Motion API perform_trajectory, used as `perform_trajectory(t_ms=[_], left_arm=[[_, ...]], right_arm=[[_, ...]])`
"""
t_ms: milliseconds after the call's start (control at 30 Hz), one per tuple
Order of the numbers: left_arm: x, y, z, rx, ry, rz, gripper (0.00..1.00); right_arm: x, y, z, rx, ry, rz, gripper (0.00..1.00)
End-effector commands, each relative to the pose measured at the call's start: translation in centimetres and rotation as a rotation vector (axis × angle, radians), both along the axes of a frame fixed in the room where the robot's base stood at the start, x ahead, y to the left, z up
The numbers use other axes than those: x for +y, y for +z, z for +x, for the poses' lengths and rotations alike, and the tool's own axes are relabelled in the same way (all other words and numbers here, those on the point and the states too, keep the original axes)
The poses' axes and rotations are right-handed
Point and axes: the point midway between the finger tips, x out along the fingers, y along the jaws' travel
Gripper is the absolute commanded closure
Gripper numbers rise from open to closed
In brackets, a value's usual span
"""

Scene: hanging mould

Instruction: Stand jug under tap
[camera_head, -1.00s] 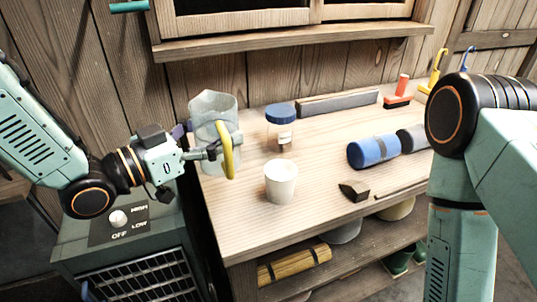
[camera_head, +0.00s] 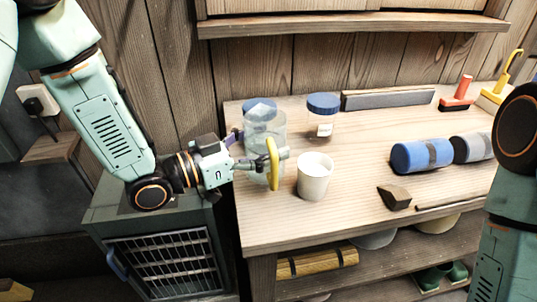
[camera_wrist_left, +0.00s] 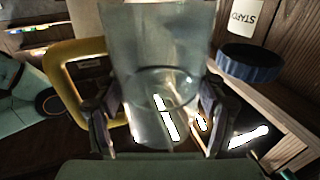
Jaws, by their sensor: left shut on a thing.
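My left gripper (camera_head: 260,152) is shut on a clear jug (camera_head: 264,172) with a yellow handle (camera_head: 272,163). The jug stands about upright at the left end of the workbench, left of a white cup. I cannot tell whether its base touches the bench top. In the left wrist view the jug (camera_wrist_left: 155,50) sits between the two fingers (camera_wrist_left: 155,112), with its yellow handle (camera_wrist_left: 62,70) on the left. No tap shows clearly in either view. My right gripper is out of view; only part of that arm shows at the right edge.
The workbench (camera_head: 350,215) holds the white cup (camera_head: 314,176), a blue-lidded jar (camera_head: 323,115), a blue roll (camera_head: 420,155) and a dark wedge (camera_head: 394,197). Another blue lid (camera_head: 260,108) shows through the jug. A grey heater (camera_head: 165,262) stands left of the bench.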

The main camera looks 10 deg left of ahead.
Motion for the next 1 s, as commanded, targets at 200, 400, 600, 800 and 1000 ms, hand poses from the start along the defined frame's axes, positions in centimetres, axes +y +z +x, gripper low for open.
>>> perform_trajectory(t_ms=[200,400,600,800,1000], left_arm=[[-0.2,-3.0,0.1,0.001,-0.001,0.000,0.63],[-0.3,-2.9,0.2,-0.001,-0.002,0.001,0.63],[-0.3,-2.9,0.2,0.001,-0.002,0.001,0.17],[-0.3,-2.9,0.2,0.001,-0.001,0.001,0.07],[-0.3,-2.8,0.2,0.001,-0.001,0.001,0.07]], right_arm=[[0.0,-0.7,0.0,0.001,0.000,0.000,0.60],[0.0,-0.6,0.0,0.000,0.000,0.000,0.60],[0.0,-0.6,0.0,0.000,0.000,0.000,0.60],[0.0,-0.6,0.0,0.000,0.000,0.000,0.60],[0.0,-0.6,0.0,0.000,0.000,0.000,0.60]])
